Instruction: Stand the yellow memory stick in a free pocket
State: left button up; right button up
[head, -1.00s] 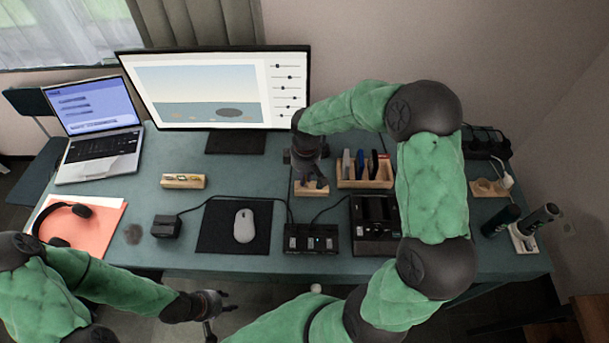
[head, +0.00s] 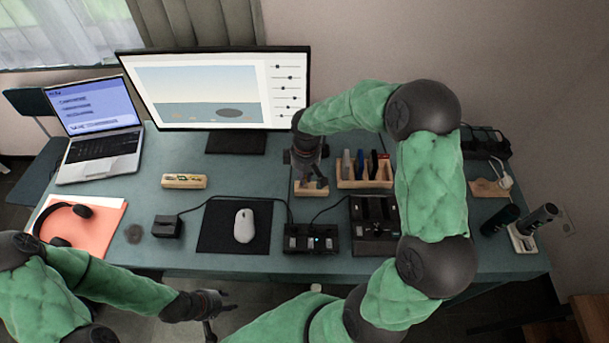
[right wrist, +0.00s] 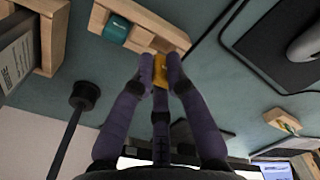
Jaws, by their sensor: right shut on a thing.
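My right gripper (right wrist: 160,75) is shut on the yellow memory stick (right wrist: 172,68), seen between its fingertips in the right wrist view. The fingers hide much of the stick. The stick is right beside a small wooden pocket block (right wrist: 168,32), which holds a teal piece in one pocket; I cannot tell whether the stick is in a pocket. In the head view my right gripper (head: 312,180) is over that small block (head: 311,191) and hides part of it. My left gripper (head: 228,302) is open and empty, in front of the table.
A larger wooden holder (head: 364,184) with several upright pieces stands just right of the small block. Another wooden block (head: 184,182) lies left. A black dock (head: 311,239), charger (head: 374,230) and mouse mat (head: 215,238) are in front; the monitor (head: 210,90) stands behind.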

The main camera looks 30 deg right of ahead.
jog(key=shift+f+b, duration=0.95)
jog(key=shift+f, duration=0.6)
jog(key=o, duration=0.9)
jog(key=shift+c, duration=0.2)
notch_tip(320, 180, up, 12)
jog(key=shift+s+d, duration=0.1)
dwell(0.5)
